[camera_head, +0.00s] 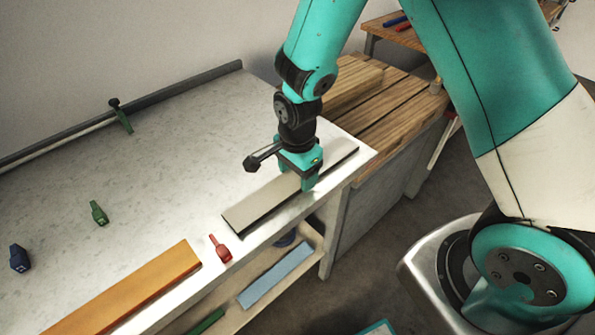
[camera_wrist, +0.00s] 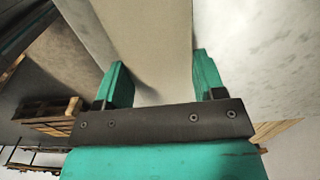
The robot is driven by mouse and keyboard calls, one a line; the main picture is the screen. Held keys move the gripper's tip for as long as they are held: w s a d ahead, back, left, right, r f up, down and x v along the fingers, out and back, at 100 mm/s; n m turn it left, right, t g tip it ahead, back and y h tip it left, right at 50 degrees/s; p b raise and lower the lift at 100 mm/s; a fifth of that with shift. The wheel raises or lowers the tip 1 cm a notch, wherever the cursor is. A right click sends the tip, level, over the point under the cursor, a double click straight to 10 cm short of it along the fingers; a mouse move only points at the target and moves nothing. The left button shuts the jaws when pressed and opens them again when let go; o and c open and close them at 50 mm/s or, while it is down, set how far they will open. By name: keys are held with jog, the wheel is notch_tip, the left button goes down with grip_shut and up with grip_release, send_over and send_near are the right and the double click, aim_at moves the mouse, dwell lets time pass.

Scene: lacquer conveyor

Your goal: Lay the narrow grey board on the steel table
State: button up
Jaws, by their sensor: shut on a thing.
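The narrow grey board (camera_head: 265,204) is a long pale strip with dark edges, near the front right edge of the steel table (camera_head: 160,170). My gripper (camera_head: 306,178) is shut across its width, nearer its far right end. In the wrist view the board (camera_wrist: 148,40) runs between the two green fingers of my gripper (camera_wrist: 158,85). The board lies roughly along the table's front edge. A dark strip shows beneath its near side; I cannot tell whether it touches the table top.
An orange-brown board (camera_head: 130,292) lies along the front edge at the left. A red piece (camera_head: 220,248) is close to the grey board's near end. A green piece (camera_head: 99,213) and a dark blue one (camera_head: 19,258) stand farther left. A wooden slatted bench (camera_head: 375,105) adjoins the table.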

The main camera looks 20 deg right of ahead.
aim_at(297, 176)
jog(key=o, duration=0.6)
jog(key=shift+f, duration=0.15)
jog(key=o, duration=0.5)
notch_tip(297, 176, up, 12)
jog(key=s+a+r+n+y, duration=0.1)
jog(key=s+r+n, duration=0.3)
jog(key=s+n, duration=0.2)
jog(key=s+a+r+n+y, duration=0.1)
jog(key=s+a+r+n, duration=0.1)
jog(key=s+r+n, duration=0.2)
jog(key=s+a+r+n+y, duration=0.1)
jog(key=s+r+n+y, duration=0.1)
jog(key=s+n, duration=0.6)
jog(key=shift+s+a+r+n+b, duration=0.15)
jog(key=shift+r+n, duration=0.3)
jog(key=shift+n, duration=0.45)
jog(key=shift+s+a+r+n+b, duration=0.15)
jog(key=shift+r+n, duration=0.3)
jog(key=shift+n, duration=0.45)
